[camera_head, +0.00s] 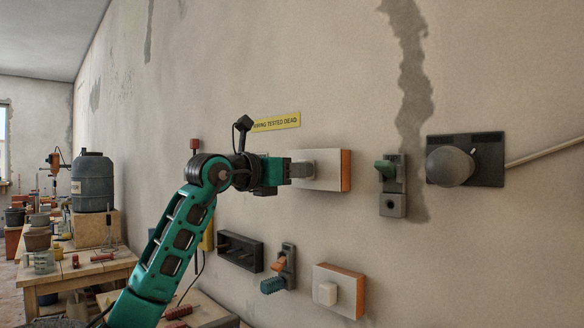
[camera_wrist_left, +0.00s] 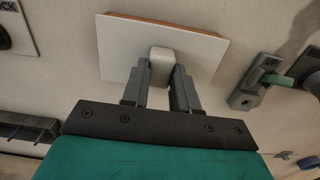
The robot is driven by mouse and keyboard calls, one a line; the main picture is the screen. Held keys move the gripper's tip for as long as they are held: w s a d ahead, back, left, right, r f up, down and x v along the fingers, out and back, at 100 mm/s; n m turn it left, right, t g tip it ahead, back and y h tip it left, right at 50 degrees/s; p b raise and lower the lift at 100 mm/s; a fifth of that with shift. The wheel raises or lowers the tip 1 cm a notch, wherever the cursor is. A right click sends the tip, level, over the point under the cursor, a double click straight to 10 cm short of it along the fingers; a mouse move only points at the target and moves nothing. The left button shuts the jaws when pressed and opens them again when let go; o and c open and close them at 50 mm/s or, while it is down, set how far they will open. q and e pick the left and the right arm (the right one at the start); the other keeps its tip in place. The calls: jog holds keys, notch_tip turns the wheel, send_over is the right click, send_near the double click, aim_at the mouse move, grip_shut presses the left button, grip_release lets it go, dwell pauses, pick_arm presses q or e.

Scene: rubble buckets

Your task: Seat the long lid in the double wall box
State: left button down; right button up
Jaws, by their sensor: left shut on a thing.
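The long lid (camera_head: 326,171) is a pale flat plate with an orange edge and a grey knob in its middle. My left gripper (camera_head: 303,170) is shut on that knob and holds the lid upright, facing the wall. In the left wrist view both fingers (camera_wrist_left: 160,80) clasp the knob, and the lid (camera_wrist_left: 110,45) spreads out behind them. I cannot tell whether its back touches the wall. The dark, open, wide box (camera_head: 258,258) on the wall, lower left of the lid, looks like the double wall box. My right gripper is out of view.
A shorter orange-edged plate with a white knob (camera_head: 347,283) sits on the wall below. A green-handled switch (camera_head: 391,187), a round grey fitting (camera_head: 450,166) with a cable, and an orange-and-teal switch (camera_head: 280,267) are nearby. A cluttered workbench (camera_head: 75,271) stands left.

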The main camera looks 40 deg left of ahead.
pick_arm(q)
jog(key=shift+w+f, duration=0.1)
jog(key=shift+w, duration=0.05)
jog(key=c, duration=0.8)
grip_release()
jog(key=s+b, duration=0.1)
jog(key=s, duration=0.3)
jog(key=s+b, duration=0.2)
jog(key=s, duration=0.2)
jog(key=s+a+b, duration=0.1)
jog(key=s, duration=0.4)
